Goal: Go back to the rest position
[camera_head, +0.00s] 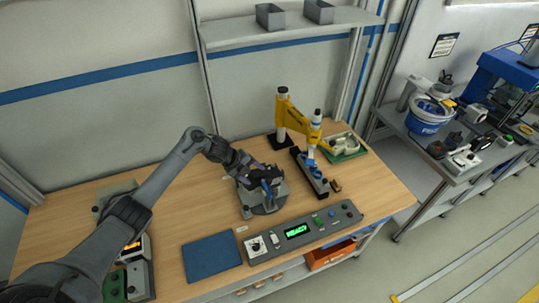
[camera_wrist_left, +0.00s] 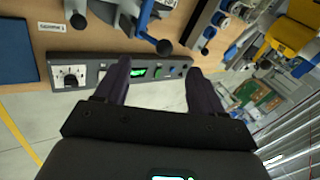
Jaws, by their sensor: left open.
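My left arm reaches in from the left in the head view, over the wooden workbench (camera_head: 180,208). My left gripper (camera_head: 268,181) is above a grey round-based fixture (camera_head: 266,203) near the bench middle. In the left wrist view the two dark fingers of my left gripper (camera_wrist_left: 160,75) are spread apart with nothing between them. Beyond the fingertips there is a grey control panel (camera_wrist_left: 88,73) with a green display. It lies along the bench's front edge in the head view (camera_head: 271,244). The gripper partly hides the fixture. My right gripper is in neither view.
A yellow robot arm (camera_head: 298,117) stands behind a dark linear rail (camera_head: 308,171). A green tray (camera_head: 345,148) with pale parts is to its right. A blue mat (camera_head: 211,256) lies left of the panel. A shelf (camera_head: 285,29) with grey bins hangs above. A side bench (camera_head: 447,158) stands right.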

